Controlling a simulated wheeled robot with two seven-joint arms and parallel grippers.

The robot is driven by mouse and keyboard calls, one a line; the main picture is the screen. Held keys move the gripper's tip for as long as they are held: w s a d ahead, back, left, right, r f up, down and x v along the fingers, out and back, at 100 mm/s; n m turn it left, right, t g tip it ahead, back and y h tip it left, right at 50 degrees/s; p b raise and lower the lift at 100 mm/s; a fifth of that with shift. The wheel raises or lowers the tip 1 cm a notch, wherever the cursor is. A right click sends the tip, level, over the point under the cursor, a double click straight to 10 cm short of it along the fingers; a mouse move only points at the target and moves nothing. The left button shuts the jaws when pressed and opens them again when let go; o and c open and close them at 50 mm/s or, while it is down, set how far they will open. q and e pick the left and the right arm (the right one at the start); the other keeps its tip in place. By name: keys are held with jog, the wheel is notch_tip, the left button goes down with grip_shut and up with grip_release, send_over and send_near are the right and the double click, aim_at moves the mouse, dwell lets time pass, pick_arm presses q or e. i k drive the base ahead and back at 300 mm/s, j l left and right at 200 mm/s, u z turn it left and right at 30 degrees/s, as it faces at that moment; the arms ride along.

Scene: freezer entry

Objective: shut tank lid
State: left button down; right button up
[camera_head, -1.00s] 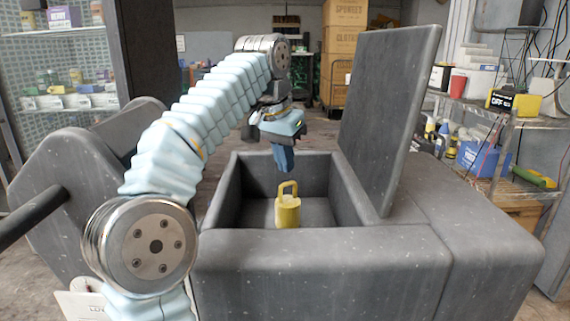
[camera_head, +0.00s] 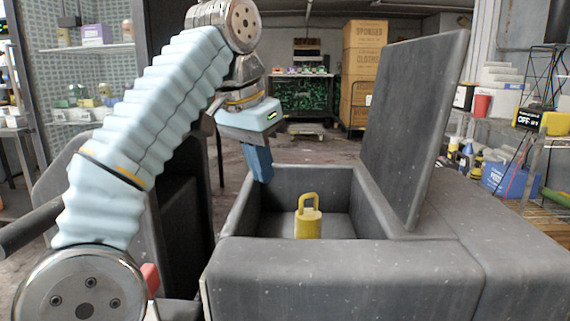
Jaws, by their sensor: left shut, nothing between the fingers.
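The tank (camera_head: 340,255) is a grey open box in the middle of the head view. Its lid (camera_head: 412,120) is a flat grey panel standing up, tilted slightly to the right, at the tank's right side. A yellow object with a loop handle (camera_head: 307,222) stands inside the tank. My left gripper (camera_head: 261,170) points down with its fingers together and empty, over the tank's back left rim. It is apart from the lid and from the yellow object. My right gripper is not in view.
Metal shelves with boxes and bottles (camera_head: 490,170) stand at the right. Stacked cardboard boxes (camera_head: 362,70) are at the back. Open floor (camera_head: 320,148) lies behind the tank.

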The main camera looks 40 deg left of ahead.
aim_at(418, 80)
jog(key=k+l, duration=0.2)
jog(key=l, duration=0.2)
jog(key=k+l, duration=0.45)
jog(key=l, duration=0.3)
